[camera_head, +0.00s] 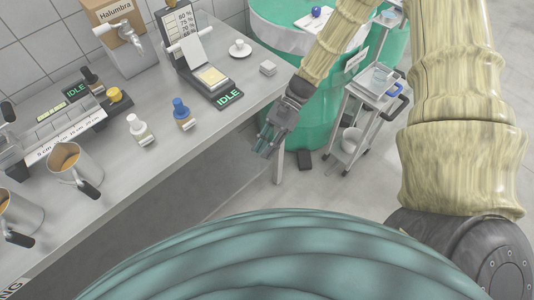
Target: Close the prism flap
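The device on the bench has a dark base with a green IDLE label, a pale yellow square pad (212,77) and an upright scale board (179,25). A white flap (192,50) with a rod-like handle stands raised and tilted behind the pad, apart from it; I take it to be the prism flap. My gripper (266,146) points down beyond the bench's right edge, to the right of and nearer than the device. Its fingers look apart with nothing between them, and it touches nothing.
Metal jugs (73,168) are at left. A green drum (282,30) and a trolley (367,108) stand right of the bench.

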